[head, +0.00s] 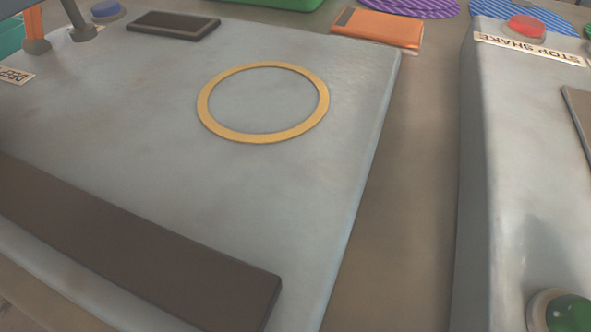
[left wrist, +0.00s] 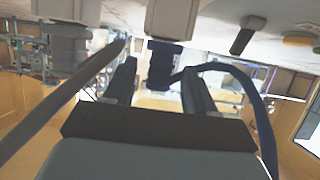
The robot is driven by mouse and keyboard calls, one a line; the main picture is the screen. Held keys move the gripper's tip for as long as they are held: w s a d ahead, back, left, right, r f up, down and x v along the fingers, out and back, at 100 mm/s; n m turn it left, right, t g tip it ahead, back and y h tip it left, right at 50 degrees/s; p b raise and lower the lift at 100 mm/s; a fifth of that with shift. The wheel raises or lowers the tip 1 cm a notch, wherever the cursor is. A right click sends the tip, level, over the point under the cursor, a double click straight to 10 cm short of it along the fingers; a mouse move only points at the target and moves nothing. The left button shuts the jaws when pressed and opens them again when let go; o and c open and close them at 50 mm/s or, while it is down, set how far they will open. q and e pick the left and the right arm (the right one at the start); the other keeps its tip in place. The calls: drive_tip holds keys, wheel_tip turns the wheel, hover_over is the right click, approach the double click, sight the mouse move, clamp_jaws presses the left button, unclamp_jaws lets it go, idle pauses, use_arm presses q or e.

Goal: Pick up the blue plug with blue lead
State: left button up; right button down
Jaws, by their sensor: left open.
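In the left wrist view the blue plug (left wrist: 160,66) sits below a white block (left wrist: 171,18), apparently joined to it. Its blue lead (left wrist: 246,84) arcs to the right and down past my right-hand finger. My left gripper (left wrist: 158,72) is open, with one dark finger on each side of the plug. Gaps show between the fingers and the plug; whether either finger touches it I cannot tell. The plug cannot be made out in the head view. My right gripper is in neither view.
A grey plug (left wrist: 69,46) with a grey lead (left wrist: 62,100) is left of my fingers. In the head view a yellow ring (head: 205,109) lies on a grey panel (head: 120,110). A red button (head: 526,26) and a green button (head: 566,312) are on another panel at right.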

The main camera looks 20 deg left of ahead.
use_arm(q)
drive_tip(key=x, duration=0.2)
drive_tip(key=shift+w+f, duration=0.15)
drive_tip(key=shift+w, duration=0.1)
drive_tip(key=c, duration=1)
drive_tip(key=shift+o, duration=0.2)
